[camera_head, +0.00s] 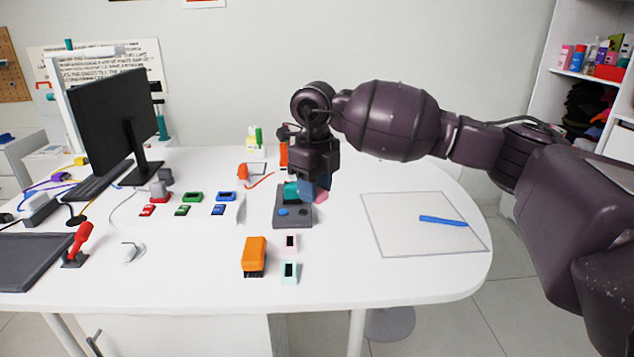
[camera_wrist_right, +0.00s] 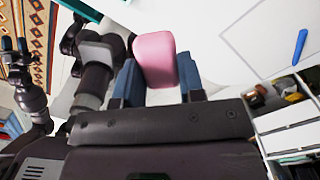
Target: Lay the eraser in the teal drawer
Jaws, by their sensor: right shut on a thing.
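A pink block, which I take as the eraser (camera_wrist_right: 154,58), is held between the blue fingers of my right gripper (camera_wrist_right: 160,82) in the right wrist view. In the head view its pink end (camera_head: 321,197) shows just below the right gripper (camera_head: 312,188). The gripper is above the table, by a grey tray (camera_head: 281,219), and the block looks clear of the tabletop. No teal drawer can be made out for certain; a teal piece (camera_head: 291,190) shows beside the fingers, partly hidden.
An orange stapler-like item (camera_head: 254,255) and small pink (camera_head: 290,242) and mint (camera_head: 289,271) items lie in front of the tray. A white board (camera_head: 400,235) with a blue stick (camera_head: 443,221) lies to the right. A monitor (camera_head: 115,120) stands at the left. The front right tabletop is clear.

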